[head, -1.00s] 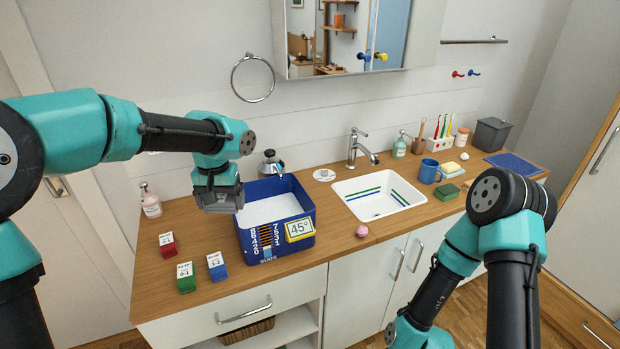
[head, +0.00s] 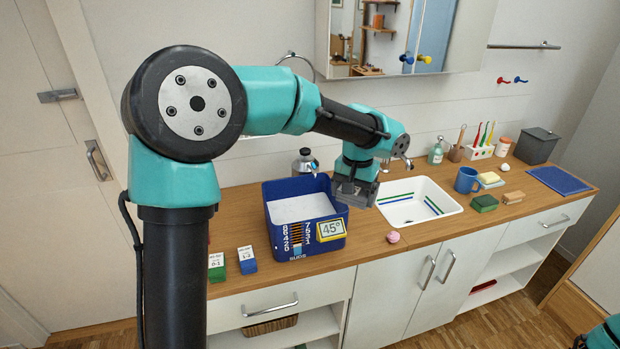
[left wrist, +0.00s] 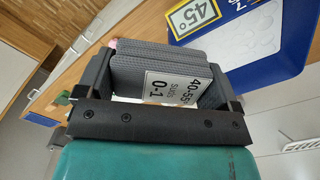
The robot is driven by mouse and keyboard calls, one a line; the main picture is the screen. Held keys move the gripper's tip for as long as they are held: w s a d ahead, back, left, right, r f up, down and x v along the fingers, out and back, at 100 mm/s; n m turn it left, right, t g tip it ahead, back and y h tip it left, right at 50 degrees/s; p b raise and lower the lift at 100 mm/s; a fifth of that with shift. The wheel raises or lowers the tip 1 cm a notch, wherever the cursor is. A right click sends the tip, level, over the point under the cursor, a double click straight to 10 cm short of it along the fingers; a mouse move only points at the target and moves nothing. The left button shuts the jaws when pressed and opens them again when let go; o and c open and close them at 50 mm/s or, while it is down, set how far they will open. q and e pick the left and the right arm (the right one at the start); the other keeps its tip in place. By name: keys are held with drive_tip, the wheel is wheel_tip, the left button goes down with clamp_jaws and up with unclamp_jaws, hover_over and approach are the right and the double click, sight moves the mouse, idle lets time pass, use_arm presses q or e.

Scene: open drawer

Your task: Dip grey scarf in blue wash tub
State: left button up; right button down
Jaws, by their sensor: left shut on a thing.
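The blue wash tub (head: 312,248) stands on the wooden counter with a white surface inside. Its front carries a yellow-framed 45° sign (head: 331,230) and a numbered scale marked SUDS. In the head view I cannot separate scarf from jaws. My right gripper is out of view.
A green labelled item (head: 217,267) and a blue labelled item (head: 247,260) lie left of the tub.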

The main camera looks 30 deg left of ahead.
use_arm(q)
drive_tip(key=w+a+f+m, duration=0.1)
drive_tip(key=w+a+f, duration=0.1)
drive_tip(key=a, duration=0.7)
drive_tip(key=w+a+f+m, duration=0.1)
drive_tip(key=w+a+f, duration=0.1)
drive_tip(key=a, duration=0.6)
drive_tip(key=shift+w+a, duration=0.35)
drive_tip(key=shift+w, duration=0.1)
drive_tip(key=shift+f, duration=0.2)
wheel_tip(320, 180, down, 18)
drive_tip(key=shift+r, duration=0.1)
drive_tip(key=shift+a, duration=0.25)
drive_tip(key=shift+a, duration=0.3)
